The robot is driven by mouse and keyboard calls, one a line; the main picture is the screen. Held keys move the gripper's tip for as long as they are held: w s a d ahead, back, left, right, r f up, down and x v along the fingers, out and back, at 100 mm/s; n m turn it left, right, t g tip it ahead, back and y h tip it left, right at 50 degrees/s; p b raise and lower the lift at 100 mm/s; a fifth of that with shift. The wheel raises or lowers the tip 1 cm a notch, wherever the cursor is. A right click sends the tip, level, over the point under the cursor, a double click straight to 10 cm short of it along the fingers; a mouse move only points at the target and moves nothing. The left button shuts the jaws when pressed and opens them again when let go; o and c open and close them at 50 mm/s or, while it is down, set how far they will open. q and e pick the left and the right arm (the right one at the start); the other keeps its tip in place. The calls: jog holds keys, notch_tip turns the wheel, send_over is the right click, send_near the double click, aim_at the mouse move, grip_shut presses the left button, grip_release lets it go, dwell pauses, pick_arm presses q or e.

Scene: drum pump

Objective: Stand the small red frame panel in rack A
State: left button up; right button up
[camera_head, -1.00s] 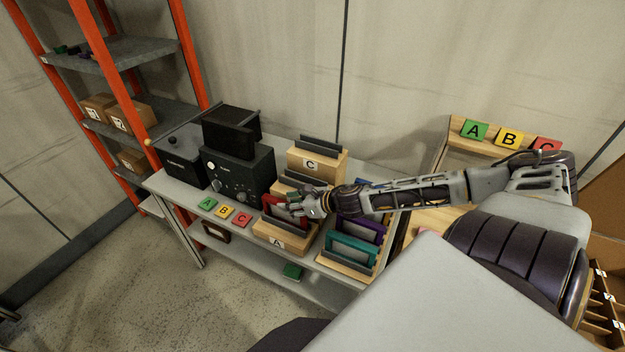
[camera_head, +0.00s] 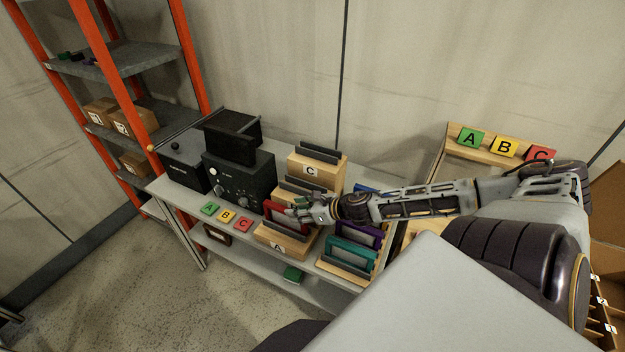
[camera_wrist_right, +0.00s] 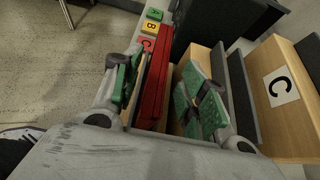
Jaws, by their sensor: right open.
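The small red frame panel (camera_head: 274,212) stands upright in the slot of rack A (camera_head: 283,247), the front wooden block with the "A" label. My right gripper (camera_head: 300,214) is at the panel's right end in the head view. In the right wrist view, the red panel (camera_wrist_right: 154,85) lies between the two green-padded fingers of my open right gripper (camera_wrist_right: 160,98). A gap shows between the panel and the right-hand finger. The left finger is close beside the panel, and I cannot tell whether it touches. My left gripper is not in view.
Rack C (camera_head: 317,168) stands behind, with another rack between partly hidden. Teal (camera_head: 350,252) and purple panels stand in a wooden rack to the right. A black device (camera_head: 240,178) and A, B, C cards (camera_head: 227,216) are to the left on the table.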

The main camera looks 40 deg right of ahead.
jog(key=shift+v, duration=1.75)
jog(key=shift+s+d+r, duration=0.2)
jog(key=shift+s+r, duration=0.05)
jog(key=shift+s, duration=0.35)
jog(key=shift+s+d+r, duration=0.15)
jog(key=shift+s+r, duration=0.05)
jog(key=shift+s, duration=0.05)
dwell(0.7)
